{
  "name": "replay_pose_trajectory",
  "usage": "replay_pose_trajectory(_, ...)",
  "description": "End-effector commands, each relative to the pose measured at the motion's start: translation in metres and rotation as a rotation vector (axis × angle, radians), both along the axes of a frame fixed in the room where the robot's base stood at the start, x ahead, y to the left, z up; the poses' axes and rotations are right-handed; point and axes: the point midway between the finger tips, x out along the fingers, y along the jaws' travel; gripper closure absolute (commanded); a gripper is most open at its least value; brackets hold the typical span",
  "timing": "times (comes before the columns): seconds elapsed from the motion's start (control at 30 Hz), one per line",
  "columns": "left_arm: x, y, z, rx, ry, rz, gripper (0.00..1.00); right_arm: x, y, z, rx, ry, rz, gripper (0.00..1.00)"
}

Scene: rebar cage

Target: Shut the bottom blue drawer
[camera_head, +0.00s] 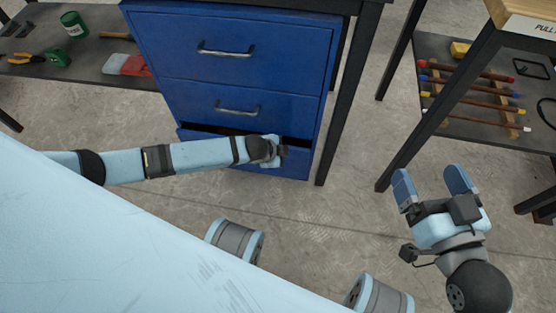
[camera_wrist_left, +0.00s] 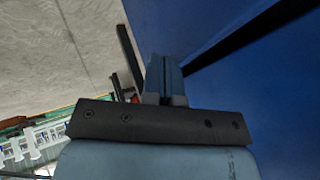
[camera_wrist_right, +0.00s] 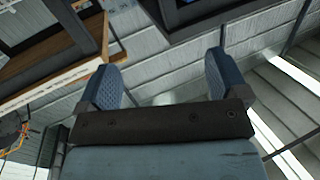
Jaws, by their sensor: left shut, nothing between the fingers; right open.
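The blue cabinet (camera_head: 215,75) stands in the upper middle of the head view. Its bottom drawer (camera_head: 296,168) is slightly out, with a dark gap above its front. My left arm hides much of that front, including any handle. My left gripper (camera_head: 283,153) is shut and empty, at the right part of the bottom drawer's front; I cannot tell if it touches. In the left wrist view its fingers (camera_wrist_left: 164,76) are together beside a blue surface with a dark diagonal gap. My right gripper (camera_head: 430,178) is open and empty, right of the cabinet over the floor.
The two upper drawers, with metal handles (camera_head: 226,50), look shut. A dark table leg (camera_head: 350,95) stands just right of the cabinet. A shelf with colored rods (camera_head: 470,85) is at right, and a tool shelf (camera_head: 95,65) at left. The floor before the cabinet is clear.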

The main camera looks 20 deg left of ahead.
Motion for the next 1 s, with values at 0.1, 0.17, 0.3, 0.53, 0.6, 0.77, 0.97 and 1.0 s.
replay_pose_trajectory(0.1, 0.002, 0.001, 0.0, 0.001, 0.001, 0.0, 1.0, 0.001, 0.0, 0.001, -0.004, -0.01, 0.0, 0.08)
replay_pose_trajectory(0.17, 0.002, 0.001, 0.0, 0.001, 0.001, 0.0, 1.0, 0.001, 0.0, 0.001, -0.004, -0.011, 0.0, 0.08)
replay_pose_trajectory(0.3, 0.002, 0.001, 0.0, 0.001, 0.001, 0.0, 1.0, 0.001, 0.0, 0.002, -0.003, -0.01, 0.0, 0.08)
replay_pose_trajectory(0.53, 0.016, 0.004, 0.004, 0.001, 0.0, 0.001, 1.0, 0.0, 0.001, 0.01, 0.011, 0.007, 0.004, 0.08)
replay_pose_trajectory(0.6, 0.024, 0.005, 0.004, 0.0, 0.0, 0.002, 1.0, -0.003, 0.002, 0.01, 0.026, 0.033, 0.007, 0.08)
replay_pose_trajectory(0.77, 0.027, 0.006, 0.0, 0.0, 0.001, -0.001, 1.0, -0.009, 0.004, -0.003, 0.044, 0.081, 0.001, 0.08)
replay_pose_trajectory(0.97, 0.026, 0.006, 0.0, 0.0, 0.001, -0.001, 1.0, -0.007, 0.005, -0.005, 0.045, 0.083, -0.002, 0.08)
replay_pose_trajectory(1.0, 0.026, 0.006, 0.0, 0.0, 0.001, -0.001, 1.0, -0.006, 0.005, -0.004, 0.044, 0.081, -0.002, 0.08)
